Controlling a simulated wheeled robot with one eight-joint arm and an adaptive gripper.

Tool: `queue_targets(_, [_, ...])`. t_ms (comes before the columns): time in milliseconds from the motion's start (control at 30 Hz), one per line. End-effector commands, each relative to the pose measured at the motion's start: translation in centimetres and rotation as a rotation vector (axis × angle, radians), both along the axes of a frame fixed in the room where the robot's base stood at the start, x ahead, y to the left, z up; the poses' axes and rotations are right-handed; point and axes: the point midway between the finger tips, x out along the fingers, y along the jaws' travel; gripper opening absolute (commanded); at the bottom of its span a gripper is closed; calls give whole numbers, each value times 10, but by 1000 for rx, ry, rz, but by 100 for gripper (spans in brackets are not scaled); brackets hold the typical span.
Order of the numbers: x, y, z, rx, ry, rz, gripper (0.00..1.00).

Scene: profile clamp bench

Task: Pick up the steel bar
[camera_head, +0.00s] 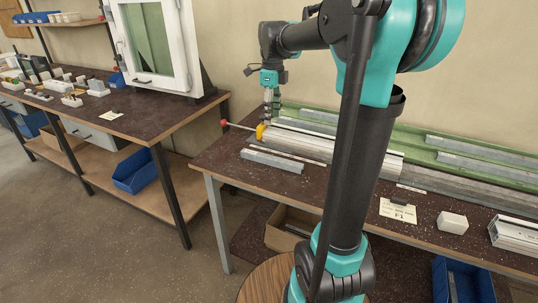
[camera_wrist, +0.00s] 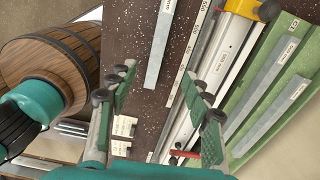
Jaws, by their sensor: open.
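Several grey metal bars are in view; I cannot tell from labels which is the steel one. One loose grey bar (camera_head: 272,160) lies at the bench's front left; a bar (camera_wrist: 161,42) on bare dark bench shows in the wrist view, beyond and between my fingertips. Two more bars (camera_head: 470,143) (camera_head: 488,168) lie in the green tray (camera_head: 415,160) at the right, and labelled bars (camera_wrist: 268,80) show in the tray in the wrist view. My gripper (camera_head: 270,108) points down above the bench's left end, by the yellow clamp piece. It is open and empty (camera_wrist: 157,82).
A long aluminium profile clamp (camera_wrist: 208,75) with a yellow piece (camera_head: 261,132) and a red-knobbed rod (camera_head: 224,123) runs along the bench (camera_head: 215,160). A white block (camera_head: 452,222) and label card (camera_head: 398,211) lie at the front. Another bench (camera_head: 130,115) with a window frame stands left.

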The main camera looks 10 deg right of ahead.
Motion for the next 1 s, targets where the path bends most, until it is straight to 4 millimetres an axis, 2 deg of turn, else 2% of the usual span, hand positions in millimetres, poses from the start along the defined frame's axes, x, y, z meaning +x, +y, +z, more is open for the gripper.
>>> queue_targets(167, [1, 0, -17, 0, 4, -19, 50])
queue_targets(600, [1, 1, -101, -1, 3, -17, 50])
queue_targets(1000, [0, 2, -134, -1, 3, -16, 50])
